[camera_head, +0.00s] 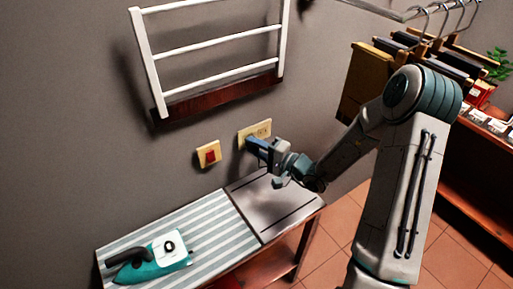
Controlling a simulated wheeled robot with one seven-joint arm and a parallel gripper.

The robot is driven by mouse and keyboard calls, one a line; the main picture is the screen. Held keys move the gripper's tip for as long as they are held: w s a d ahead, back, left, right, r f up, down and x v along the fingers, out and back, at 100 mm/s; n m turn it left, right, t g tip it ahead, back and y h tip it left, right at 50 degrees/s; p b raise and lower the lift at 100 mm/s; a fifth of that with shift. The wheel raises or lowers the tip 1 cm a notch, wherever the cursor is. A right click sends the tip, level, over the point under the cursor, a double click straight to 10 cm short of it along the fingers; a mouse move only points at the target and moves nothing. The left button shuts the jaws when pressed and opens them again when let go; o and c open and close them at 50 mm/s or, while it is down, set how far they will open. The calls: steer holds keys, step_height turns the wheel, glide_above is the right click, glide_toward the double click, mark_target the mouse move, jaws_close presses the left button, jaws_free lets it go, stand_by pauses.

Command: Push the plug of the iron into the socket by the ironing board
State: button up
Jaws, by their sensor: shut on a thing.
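The socket (263,129) is a cream double plate on the grey wall, above the right end of the ironing board (215,232). My gripper (256,147) is at the wall, right at the lower left part of the socket plate. It is shut on the plug, which is mostly hidden by the fingers. I cannot tell whether the plug's pins are in the socket or only in front of it. The teal and white iron (165,258) lies on the striped board cover at the left. I cannot make out its cord.
A red switch on a cream plate (208,154) is left of the socket. A white wall rack (215,47) hangs above. Clothes on hangers (405,55) and a wooden shelf (478,195) are at the right. The board's bare metal end (275,207) lies below my gripper.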

steer(key=shift+w+a, duration=0.25)
steer(key=shift+w, duration=0.1)
stand_by(0.4)
steer(key=o, duration=1)
steer(key=b+v, duration=0.4)
steer(key=v, duration=0.9)
steer(key=shift+s+d, duration=0.2)
steer(key=shift+d, duration=0.15)
